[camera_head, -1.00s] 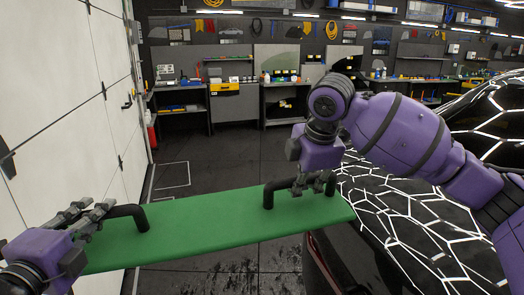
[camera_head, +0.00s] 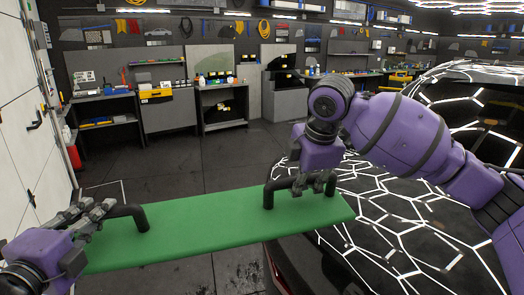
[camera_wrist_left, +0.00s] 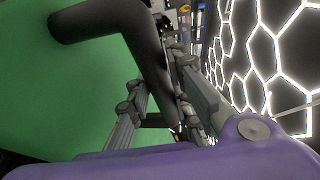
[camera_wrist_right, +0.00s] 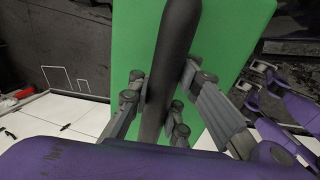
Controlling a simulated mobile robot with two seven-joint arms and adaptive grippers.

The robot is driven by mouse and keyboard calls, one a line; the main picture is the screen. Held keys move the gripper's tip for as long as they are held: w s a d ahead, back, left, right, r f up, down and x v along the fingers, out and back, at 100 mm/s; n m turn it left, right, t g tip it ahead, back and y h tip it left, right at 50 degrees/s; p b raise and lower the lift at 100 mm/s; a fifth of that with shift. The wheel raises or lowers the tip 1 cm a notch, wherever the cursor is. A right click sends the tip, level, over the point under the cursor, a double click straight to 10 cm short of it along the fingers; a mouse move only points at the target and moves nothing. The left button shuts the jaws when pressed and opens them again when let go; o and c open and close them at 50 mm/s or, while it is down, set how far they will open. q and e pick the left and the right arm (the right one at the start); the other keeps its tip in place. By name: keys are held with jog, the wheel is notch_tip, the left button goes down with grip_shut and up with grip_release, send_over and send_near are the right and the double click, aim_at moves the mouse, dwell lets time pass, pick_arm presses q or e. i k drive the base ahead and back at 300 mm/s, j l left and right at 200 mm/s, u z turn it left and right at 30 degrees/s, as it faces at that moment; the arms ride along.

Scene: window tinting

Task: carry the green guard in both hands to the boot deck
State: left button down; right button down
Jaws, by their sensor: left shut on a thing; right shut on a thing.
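The green guard (camera_head: 205,225) is a long flat board with a black handle near each end. It is held up roughly level in front of me, its right end in front of the dark car's glossy rear panel (camera_head: 400,215). My left gripper (camera_head: 98,212) is shut on the left handle (camera_head: 132,214); the handle also shows between its fingers in the left wrist view (camera_wrist_left: 150,60). My right gripper (camera_head: 308,184) is shut on the right handle (camera_head: 269,192), which also runs between its fingers in the right wrist view (camera_wrist_right: 178,50). I cannot make out the boot deck for certain.
Workbenches with tools (camera_head: 165,105) line the back wall. A white panelled door or wall (camera_head: 20,110) stands at the left, with a red cylinder (camera_head: 72,155) near its foot. The dark floor (camera_head: 190,155) between guard and benches is clear.

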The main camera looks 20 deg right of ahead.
aim_at(466, 247)
jog(key=i+z, duration=0.2)
jog(key=z, duration=0.15)
jog(key=i+z, duration=0.55)
jog(key=z, duration=0.15)
jog(key=i+l+z, duration=0.1)
jog(key=z, duration=0.6)
jog(key=i+z, duration=0.15)
jog(key=z, duration=0.2)
jog(key=j+z, duration=0.1)
jog(key=z, duration=0.25)
